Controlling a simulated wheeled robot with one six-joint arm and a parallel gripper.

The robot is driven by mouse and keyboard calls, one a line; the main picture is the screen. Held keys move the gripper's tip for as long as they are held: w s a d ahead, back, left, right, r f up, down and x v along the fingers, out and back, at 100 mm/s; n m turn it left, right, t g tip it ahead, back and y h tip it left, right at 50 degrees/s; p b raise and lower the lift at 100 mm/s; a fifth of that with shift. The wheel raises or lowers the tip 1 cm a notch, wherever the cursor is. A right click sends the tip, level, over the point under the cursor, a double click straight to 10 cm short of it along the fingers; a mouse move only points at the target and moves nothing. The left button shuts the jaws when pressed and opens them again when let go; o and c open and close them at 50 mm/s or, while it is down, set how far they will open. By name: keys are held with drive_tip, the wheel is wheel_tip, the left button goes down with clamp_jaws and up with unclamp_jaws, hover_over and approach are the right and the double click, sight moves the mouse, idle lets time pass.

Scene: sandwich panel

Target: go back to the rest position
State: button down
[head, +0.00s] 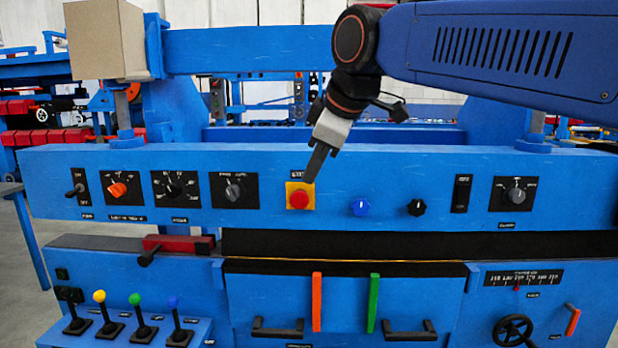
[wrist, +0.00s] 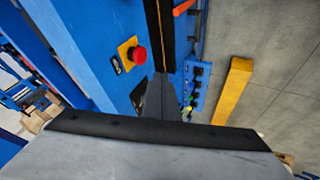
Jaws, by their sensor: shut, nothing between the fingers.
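My gripper (head: 310,180) is shut and empty, pointing down at the blue panel (head: 260,160) in the head view. Its dark fingertips appear close above the red stop button (head: 299,200) on its yellow plate. In the wrist view, my gripper (wrist: 158,85) is at the centre bottom with its fingers together. The red button (wrist: 139,54) is up and to the left of the fingertips there, with a visible gap in that picture. Whether the fingers touch the panel cannot be told.
Knobs and switches line the panel, with a blue knob (head: 361,206) and a black knob (head: 417,207) right of the button. Coloured levers (head: 136,312) stand at lower left. Orange (head: 317,302) and green (head: 373,303) handles project below. A cardboard box (head: 106,40) sits at upper left.

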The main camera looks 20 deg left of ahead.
idle(0.3)
drive_tip(key=s+d+f+m+h, duration=0.1)
drive_tip(key=d+f+m, duration=0.4)
drive_tip(key=d, duration=0.8)
drive_tip(key=s+d+f+m+h, duration=0.1)
drive_tip(key=d+f+m+h, duration=0.15)
drive_tip(key=d+f, duration=0.75)
drive_tip(key=s+d+f+m+h, duration=0.1)
drive_tip(key=s+d+f+m, duration=0.4)
drive_tip(key=s+d+f, duration=0.3)
drive_tip(key=s+d+f+m+h, duration=0.1)
drive_tip(key=s+d+f+m, duration=0.5)
drive_tip(key=d, duration=0.8)
wheel_tip(320, 180, down, 4)
drive_tip(key=shift+s+f, duration=0.2)
drive_tip(key=shift+s, duration=1.05)
